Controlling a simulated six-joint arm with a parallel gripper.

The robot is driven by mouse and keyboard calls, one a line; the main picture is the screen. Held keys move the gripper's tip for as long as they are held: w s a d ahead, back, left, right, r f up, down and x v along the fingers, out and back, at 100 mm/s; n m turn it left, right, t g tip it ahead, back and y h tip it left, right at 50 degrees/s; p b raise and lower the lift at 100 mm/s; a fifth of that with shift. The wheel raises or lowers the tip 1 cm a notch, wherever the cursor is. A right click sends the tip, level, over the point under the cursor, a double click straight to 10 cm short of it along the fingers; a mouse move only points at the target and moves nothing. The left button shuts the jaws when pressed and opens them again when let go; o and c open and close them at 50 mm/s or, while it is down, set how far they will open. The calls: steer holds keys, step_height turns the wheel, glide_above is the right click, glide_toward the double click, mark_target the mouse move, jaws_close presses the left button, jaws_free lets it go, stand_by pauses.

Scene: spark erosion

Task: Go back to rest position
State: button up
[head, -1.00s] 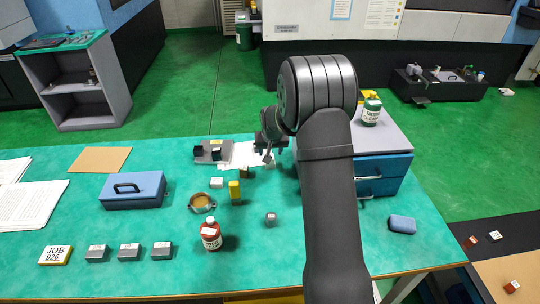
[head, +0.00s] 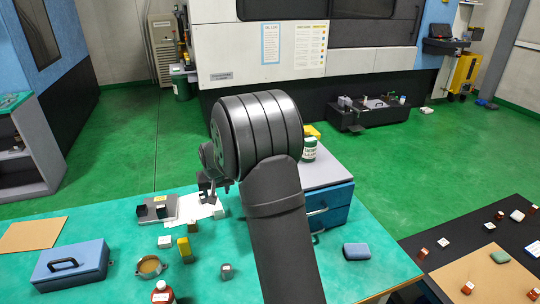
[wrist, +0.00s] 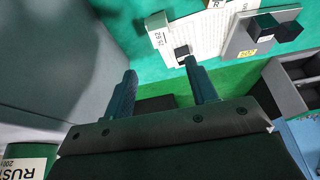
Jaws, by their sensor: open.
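My gripper (head: 208,190) is at the end of my arm, in front of the white printed sheet on the green bench in the head view. In the wrist view, my gripper (wrist: 162,82) shows two dark fingers spread apart with nothing between them. The printed sheet (wrist: 205,28) and a small green-and-white labelled block (wrist: 155,28) lie past the fingertips. My arm hides part of the bench in the head view.
A grey drawer unit with blue drawers (head: 335,205) stands right of my arm, bearing a green-and-white bottle (head: 309,150). A blue box (head: 70,264), yellow block (head: 184,248), round brass-coloured dish (head: 150,266) and red bottle (head: 162,292) stand left. A brown board (head: 490,275) lies at right.

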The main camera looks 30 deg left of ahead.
mark_target(217, 207)
steer(key=x, duration=1.2)
steer(key=shift+d, duration=0.1)
steer(key=shift+s+r, duration=0.1)
steer(key=shift+r, duration=1.1)
